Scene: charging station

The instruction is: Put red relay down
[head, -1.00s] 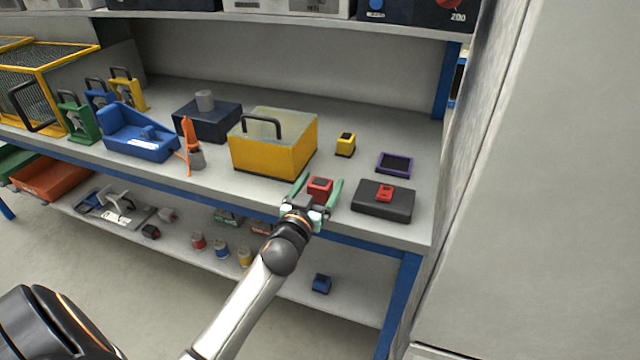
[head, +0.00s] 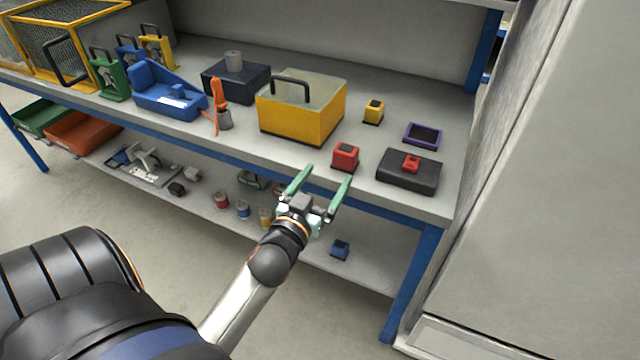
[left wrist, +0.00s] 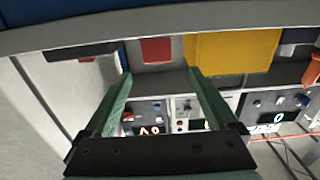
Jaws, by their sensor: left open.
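The red relay (head: 345,157), a small red block with a dark top, sits upright on the workbench top (head: 290,162) near its front edge. My left gripper (head: 328,174) is open and empty, with its green fingers just in front of the bench edge, pointing toward the relay and apart from it. In the left wrist view the relay (left wrist: 156,50) shows as a red patch beyond the open fingers (left wrist: 160,73). My right gripper is not in view.
A black case (head: 408,176) with a small red piece on top lies right of the relay. A yellow box (head: 300,118) with a handle stands left of it. A yellow block (head: 373,111) and a purple tray (head: 423,134) are behind. A lower shelf (head: 330,268) runs underneath.

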